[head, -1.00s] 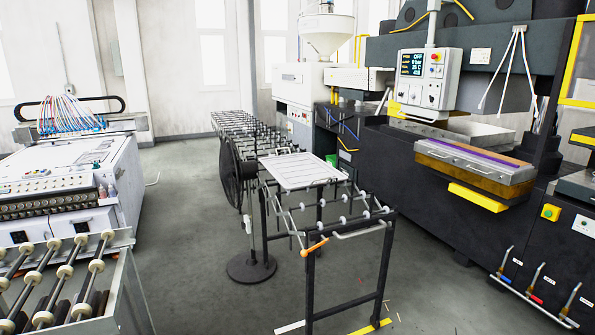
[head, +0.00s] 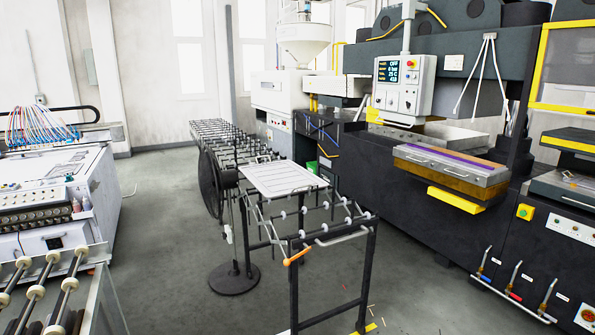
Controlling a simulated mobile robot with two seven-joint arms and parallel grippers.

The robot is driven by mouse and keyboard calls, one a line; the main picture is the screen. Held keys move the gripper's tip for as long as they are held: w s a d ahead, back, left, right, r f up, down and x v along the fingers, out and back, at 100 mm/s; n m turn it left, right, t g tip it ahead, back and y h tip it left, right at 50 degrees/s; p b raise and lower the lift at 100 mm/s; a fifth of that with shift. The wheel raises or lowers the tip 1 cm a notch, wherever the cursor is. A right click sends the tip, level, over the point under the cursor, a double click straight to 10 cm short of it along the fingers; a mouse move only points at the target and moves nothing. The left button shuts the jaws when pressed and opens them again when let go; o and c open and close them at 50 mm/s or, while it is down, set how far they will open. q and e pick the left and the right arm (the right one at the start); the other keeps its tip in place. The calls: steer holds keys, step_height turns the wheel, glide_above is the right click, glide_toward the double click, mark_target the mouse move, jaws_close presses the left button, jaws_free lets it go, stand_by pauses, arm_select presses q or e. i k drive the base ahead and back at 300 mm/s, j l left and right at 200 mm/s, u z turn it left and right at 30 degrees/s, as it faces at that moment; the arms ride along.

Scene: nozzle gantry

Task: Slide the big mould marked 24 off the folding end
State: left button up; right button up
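In the head view a folding end (head: 325,240) of a roller conveyor stands in the middle, with small white rollers, dark legs and an orange handle (head: 298,257) at its near left corner. A flat pale tray-like panel (head: 285,180) lies on the conveyor just behind the folding end. A brown and grey block with a purple stripe and bar handles (head: 450,169) sits on the dark press at the right; it may be a mould. I cannot read a number 24 on anything. Neither of my grippers is in view.
The roller conveyor (head: 215,133) runs back toward the wall. A standing fan (head: 233,275) is beside it on the left. A white machine (head: 55,190) and a roller rack (head: 40,290) stand at the left. Grey floor (head: 170,230) is free between them.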

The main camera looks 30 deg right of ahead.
mark_target(283, 177)
steer(key=i+z, duration=0.1)
steer(key=i, duration=0.4)
steer(key=i+z, duration=0.1)
steer(key=i, duration=0.35)
steer(key=i+z, duration=0.1)
steer(key=i, duration=0.4)
steer(key=i+j, duration=0.1)
steer(key=i, duration=0.4)
steer(key=i+j+z, duration=0.15)
steer(key=i, duration=0.3)
steer(key=i+j+z, duration=0.1)
steer(key=i, duration=0.4)
steer(key=i+j+z, duration=0.1)
steer(key=i, duration=0.35)
steer(key=i+j+z, duration=0.1)
steer(key=i+j, duration=0.2)
steer(key=i, duration=0.2)
